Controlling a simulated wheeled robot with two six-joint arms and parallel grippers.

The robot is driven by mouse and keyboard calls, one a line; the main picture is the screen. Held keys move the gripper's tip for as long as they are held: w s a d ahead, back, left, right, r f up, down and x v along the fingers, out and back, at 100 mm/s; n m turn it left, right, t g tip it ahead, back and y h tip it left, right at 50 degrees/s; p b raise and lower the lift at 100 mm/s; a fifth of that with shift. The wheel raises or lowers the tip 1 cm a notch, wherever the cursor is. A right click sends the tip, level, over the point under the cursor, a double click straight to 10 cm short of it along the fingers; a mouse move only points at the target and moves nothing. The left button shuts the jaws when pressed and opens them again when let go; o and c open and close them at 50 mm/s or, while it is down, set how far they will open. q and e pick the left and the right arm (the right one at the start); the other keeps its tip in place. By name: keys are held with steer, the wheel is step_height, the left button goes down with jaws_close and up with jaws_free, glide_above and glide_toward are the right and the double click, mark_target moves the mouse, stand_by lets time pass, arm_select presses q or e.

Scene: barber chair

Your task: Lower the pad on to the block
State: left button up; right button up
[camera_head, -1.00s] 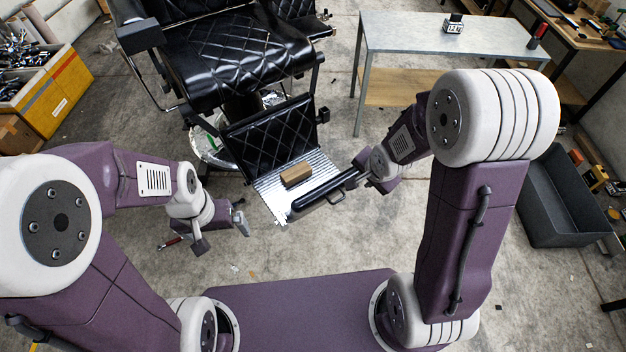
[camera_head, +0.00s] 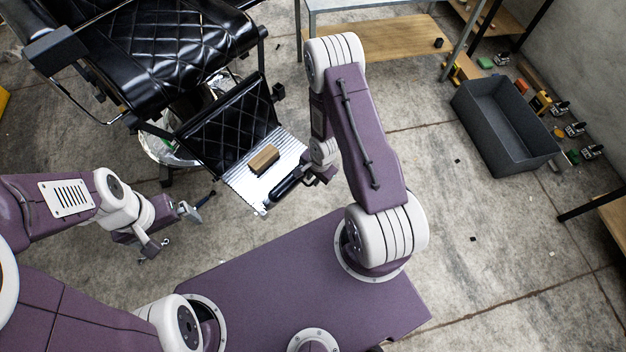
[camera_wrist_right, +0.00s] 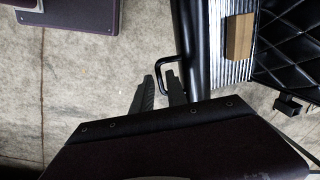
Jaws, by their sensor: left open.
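The wooden block (camera_head: 264,158) lies on the ribbed metal footrest plate (camera_head: 247,186) of the barber chair; in the right wrist view the block (camera_wrist_right: 239,36) shows at the upper right. The pad (camera_head: 288,185), a long black bar, is raised along the plate's near right edge, apart from the block; it also shows in the wrist view (camera_wrist_right: 193,45). My right gripper (camera_head: 326,177) is at the pad; its fingers (camera_wrist_right: 161,80) straddle the thin black handle (camera_wrist_right: 170,63), but their grip is unclear. My left gripper (camera_head: 174,230) is open and empty, left of the plate.
The black chair seat (camera_head: 165,50) and quilted leg rest (camera_head: 228,125) stand behind the plate. A grey bin (camera_head: 505,125) stands at right.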

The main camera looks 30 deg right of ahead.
steer(key=shift+f, duration=0.65)
jaws_close()
stand_by(0.9)
